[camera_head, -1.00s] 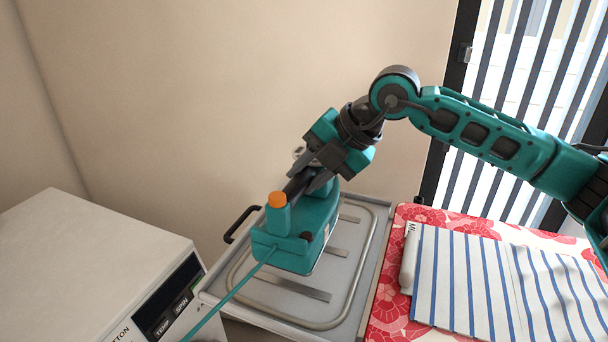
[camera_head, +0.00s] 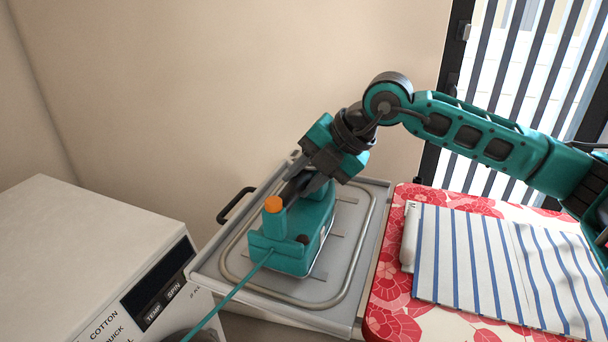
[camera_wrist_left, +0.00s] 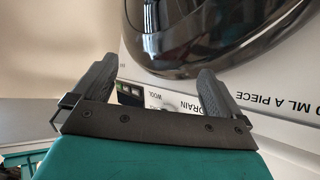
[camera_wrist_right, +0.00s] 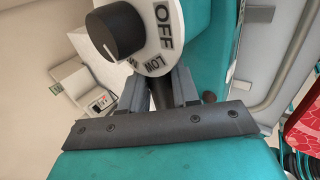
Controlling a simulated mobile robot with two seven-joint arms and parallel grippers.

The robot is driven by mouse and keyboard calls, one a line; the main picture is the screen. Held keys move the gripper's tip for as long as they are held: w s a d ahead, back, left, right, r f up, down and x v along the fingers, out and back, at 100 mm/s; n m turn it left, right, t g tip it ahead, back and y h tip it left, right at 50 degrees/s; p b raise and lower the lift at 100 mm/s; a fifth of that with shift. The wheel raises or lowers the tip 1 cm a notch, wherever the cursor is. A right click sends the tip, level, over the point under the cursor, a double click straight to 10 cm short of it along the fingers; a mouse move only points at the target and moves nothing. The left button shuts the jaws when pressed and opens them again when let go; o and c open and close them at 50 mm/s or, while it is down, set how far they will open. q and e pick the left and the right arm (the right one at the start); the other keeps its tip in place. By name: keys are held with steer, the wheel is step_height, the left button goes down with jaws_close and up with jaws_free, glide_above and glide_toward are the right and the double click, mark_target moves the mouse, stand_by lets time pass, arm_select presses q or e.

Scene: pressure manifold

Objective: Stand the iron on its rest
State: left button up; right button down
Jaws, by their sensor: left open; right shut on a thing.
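The teal iron (camera_head: 294,240) with an orange knob is over the grey metal rest (camera_head: 232,270), which has a raised wire loop and flat strips. The iron looks level and low over the rest; I cannot tell if it touches. My right gripper (camera_head: 300,187) is shut on the iron's dark handle. The right wrist view shows the handle between the fingers (camera_wrist_right: 160,92) and a dial (camera_wrist_right: 135,35) marked OFF and LOW beside it. A teal cord (camera_head: 232,292) runs from the iron to the lower left. My left gripper (camera_wrist_left: 155,85) is open and empty, facing the washing machine's front.
A white washing machine (camera_head: 85,255) stands at the left. At the right is a red floral ironing board (camera_head: 395,300) with a blue-striped cloth (camera_head: 490,265) on it. A wall stands behind, and a barred window (camera_head: 530,70) is at the back right.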

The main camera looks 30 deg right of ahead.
steer(key=shift+f+b, duration=0.3)
steer(key=shift+b, duration=0.2)
stand_by(0.4)
steer(key=c, duration=0.8)
jaws_free()
steer(key=shift+o, duration=0.2)
steer(key=shift+s+f, duration=0.1)
steer(key=shift+f, duration=0.25)
steer(key=shift+r, duration=0.15)
steer(key=v, duration=1.3)
steer(key=shift+p, duration=0.3)
steer(key=shift+a, duration=0.1)
